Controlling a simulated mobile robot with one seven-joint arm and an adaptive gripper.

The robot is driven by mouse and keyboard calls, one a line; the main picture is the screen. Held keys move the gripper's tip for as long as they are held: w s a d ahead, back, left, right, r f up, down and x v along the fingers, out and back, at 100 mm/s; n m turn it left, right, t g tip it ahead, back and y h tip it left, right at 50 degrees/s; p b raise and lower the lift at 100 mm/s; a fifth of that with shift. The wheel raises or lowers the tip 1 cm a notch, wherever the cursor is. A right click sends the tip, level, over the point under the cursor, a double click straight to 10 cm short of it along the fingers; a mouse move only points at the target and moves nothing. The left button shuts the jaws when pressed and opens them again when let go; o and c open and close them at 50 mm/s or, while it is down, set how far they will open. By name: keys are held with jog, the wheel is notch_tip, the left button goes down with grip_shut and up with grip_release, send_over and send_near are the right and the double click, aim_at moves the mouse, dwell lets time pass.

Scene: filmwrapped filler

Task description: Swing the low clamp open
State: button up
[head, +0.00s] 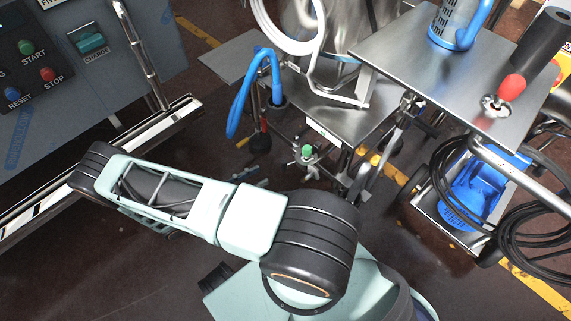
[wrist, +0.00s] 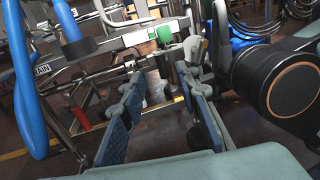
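A green knob (head: 307,151) sits on a small metal fitting low between the machine and the carts in the head view. This looks like the low clamp, but its jaws are too small to make out. The green knob (wrist: 163,33) also shows in the wrist view, beyond the fingertips and near the top. My gripper (wrist: 160,82) is open, with its two dark blue fingers apart and nothing visible held between them. The knob appears ahead of the gap and apart from the fingers. In the head view my arm hides most of the gripper.
A blue motor (head: 475,190) and black cables stand at right.

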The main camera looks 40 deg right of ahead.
aim_at(284, 163)
jog(key=d, duration=0.7)
jog(key=s+d+b, duration=0.1)
jog(key=d, duration=0.2)
jog(key=shift+s+d, duration=0.1)
jog(key=shift+d, duration=0.05)
grip_shut()
